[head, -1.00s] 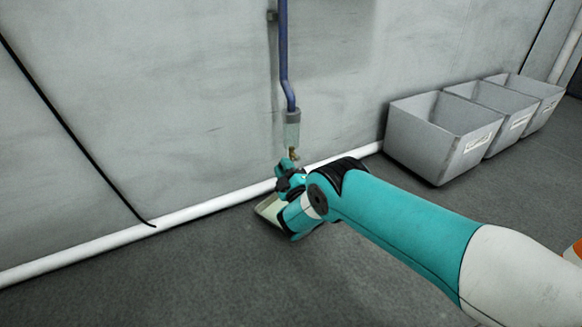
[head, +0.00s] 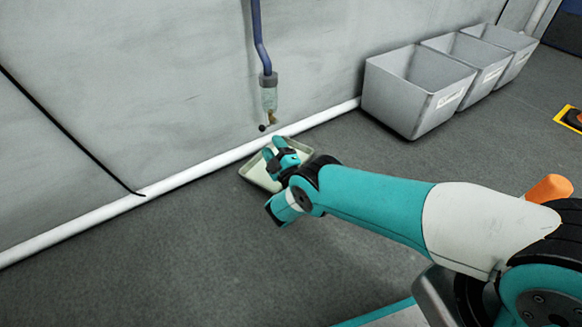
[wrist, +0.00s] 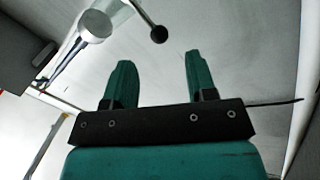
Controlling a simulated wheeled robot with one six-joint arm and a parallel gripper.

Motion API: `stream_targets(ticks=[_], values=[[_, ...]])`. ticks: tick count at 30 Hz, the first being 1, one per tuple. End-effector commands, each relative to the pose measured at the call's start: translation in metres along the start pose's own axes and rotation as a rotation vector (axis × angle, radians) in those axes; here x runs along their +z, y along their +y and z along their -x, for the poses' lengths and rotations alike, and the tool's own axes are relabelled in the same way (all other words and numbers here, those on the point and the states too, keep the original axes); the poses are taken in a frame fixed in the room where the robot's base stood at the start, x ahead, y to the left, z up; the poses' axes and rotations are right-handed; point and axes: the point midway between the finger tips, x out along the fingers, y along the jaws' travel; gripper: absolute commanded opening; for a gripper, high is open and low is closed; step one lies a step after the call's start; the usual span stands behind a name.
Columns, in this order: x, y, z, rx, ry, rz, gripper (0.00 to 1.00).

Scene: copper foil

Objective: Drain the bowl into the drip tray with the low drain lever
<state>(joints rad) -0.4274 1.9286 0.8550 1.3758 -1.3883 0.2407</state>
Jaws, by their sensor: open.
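The clear bowl (head: 268,99) hangs at the lower end of a blue pipe by the wall, with a brass drain fitting (head: 272,117) under it. The lever's black ball knob (head: 262,128) sticks out at the lower left of the fitting. The shallow, pale drip tray (head: 252,172) lies on the floor below, partly hidden by my gripper (head: 273,147). My gripper is open and empty, just below the knob in the head view. In the wrist view, the knob (wrist: 159,34) shows beyond and between the fingertips (wrist: 157,63), apart from both. The liquid level is unclear.
Several grey bins (head: 405,105) stand along the wall at right. A white pipe (head: 190,181) runs along the wall's foot, and a black cable (head: 70,132) hangs at left. The floor (head: 150,270) at front left is clear.

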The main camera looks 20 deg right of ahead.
Motion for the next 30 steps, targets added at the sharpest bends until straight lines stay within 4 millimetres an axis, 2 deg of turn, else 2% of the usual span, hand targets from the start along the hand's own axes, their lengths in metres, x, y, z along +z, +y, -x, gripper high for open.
stream_targets(ticks=[1,5,12,18,22,30], values=[[-0.003,0.006,0.007,-0.003,-0.002,0.001,0.52],[-0.002,0.007,0.028,-0.002,-0.004,0.001,0.52],[0.000,0.004,0.072,-0.003,-0.004,0.000,0.52],[0.002,0.001,0.101,-0.002,-0.006,0.000,0.52],[0.002,0.000,0.110,-0.002,-0.005,0.000,0.52],[0.003,-0.001,0.113,-0.001,-0.005,0.000,0.52]])
